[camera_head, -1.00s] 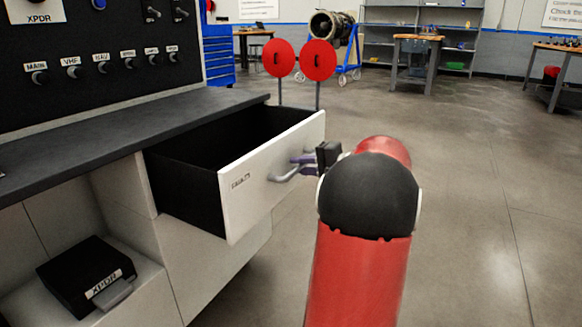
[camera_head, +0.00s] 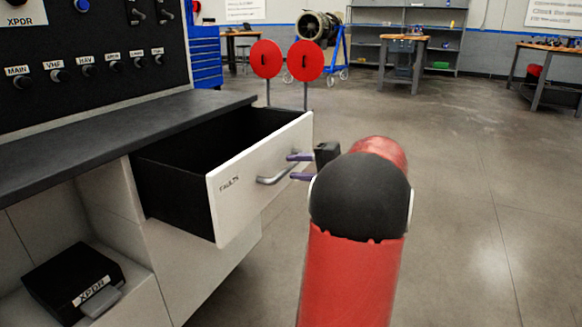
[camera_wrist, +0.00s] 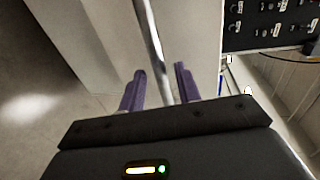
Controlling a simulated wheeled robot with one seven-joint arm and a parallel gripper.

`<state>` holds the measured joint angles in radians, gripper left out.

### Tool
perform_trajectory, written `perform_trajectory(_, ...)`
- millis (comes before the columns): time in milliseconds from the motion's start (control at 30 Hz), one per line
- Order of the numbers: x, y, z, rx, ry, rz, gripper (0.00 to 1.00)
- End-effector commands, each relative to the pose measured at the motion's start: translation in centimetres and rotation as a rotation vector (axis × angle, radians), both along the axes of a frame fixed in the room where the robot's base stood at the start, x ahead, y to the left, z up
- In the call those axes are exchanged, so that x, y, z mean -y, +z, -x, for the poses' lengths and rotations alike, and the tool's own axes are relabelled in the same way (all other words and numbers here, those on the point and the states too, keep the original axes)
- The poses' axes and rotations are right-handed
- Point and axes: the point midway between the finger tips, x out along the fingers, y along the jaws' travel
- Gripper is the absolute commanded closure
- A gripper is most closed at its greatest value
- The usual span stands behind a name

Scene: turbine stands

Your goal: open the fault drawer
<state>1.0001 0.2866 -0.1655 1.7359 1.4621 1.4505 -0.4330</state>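The fault drawer, a white front (camera_head: 262,180) labelled "FAULTS" on a black box, stands pulled far out from under the dark bench top; its inside looks dark and empty. Its curved metal handle (camera_head: 272,180) is on the front. My gripper (camera_head: 301,167) is just right of the handle, with its two purple fingers spread apart. In the wrist view, the handle bar (camera_wrist: 152,45) runs between the open fingers of my gripper (camera_wrist: 160,85), with gaps at both sides. The fingers are not closed on it.
A black XPDR box (camera_head: 75,283) sits on the lower shelf at left. A switch panel (camera_head: 90,50) rises above the bench. Two red discs on posts (camera_head: 305,61) stand behind the drawer. The floor to the right is clear.

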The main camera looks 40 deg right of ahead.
Motion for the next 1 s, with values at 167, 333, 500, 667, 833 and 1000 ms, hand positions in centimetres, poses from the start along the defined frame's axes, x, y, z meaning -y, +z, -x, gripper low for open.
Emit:
perform_trajectory(167,1.1,0.7,3.0,-0.001,-0.003,0.001,0.67)
perform_trajectory(333,1.7,1.0,4.5,0.000,0.000,0.000,0.67)
perform_trajectory(500,1.8,1.0,4.9,-0.001,0.000,0.000,0.67)
perform_trajectory(667,1.7,1.0,4.8,-0.001,0.001,0.000,0.67)
perform_trajectory(833,1.7,1.0,4.8,-0.001,0.001,0.000,0.67)
perform_trajectory(1000,1.7,1.0,4.8,-0.001,0.001,0.000,0.67)
